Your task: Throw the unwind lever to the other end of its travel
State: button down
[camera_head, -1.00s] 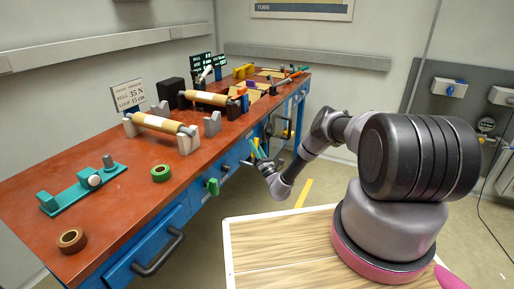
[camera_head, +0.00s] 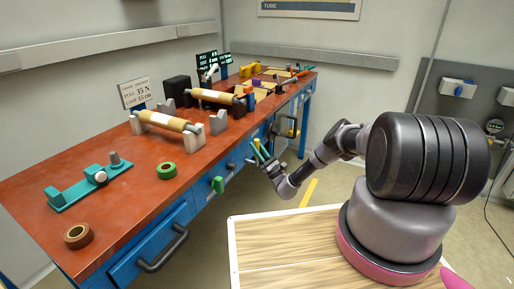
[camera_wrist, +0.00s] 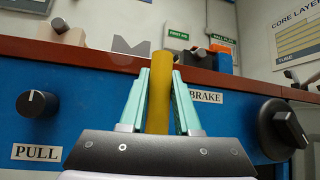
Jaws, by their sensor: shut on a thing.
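A yellow lever handle (camera_wrist: 158,95) stands about upright in the wrist view, in front of the blue panel of the bench. My gripper (camera_wrist: 159,85) is shut on it, with one teal finger on each side. The handle's top sticks out above the fingertips. A label reading BRAKE (camera_wrist: 206,97) is just to the right, its left part hidden by a finger. The lever's base and pivot are hidden behind the gripper. In the head view my gripper (camera_head: 260,151) is at the bench's front face, where the lever is small and hard to make out.
A black knob (camera_wrist: 37,103) above a PULL label is on the left, and a larger black rotary knob (camera_wrist: 283,130) is on the right.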

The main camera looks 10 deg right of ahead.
jog(key=shift+s+f, duration=0.1)
jog(key=c, duration=0.6)
grip_release()
jog(key=shift+v, duration=5.3)
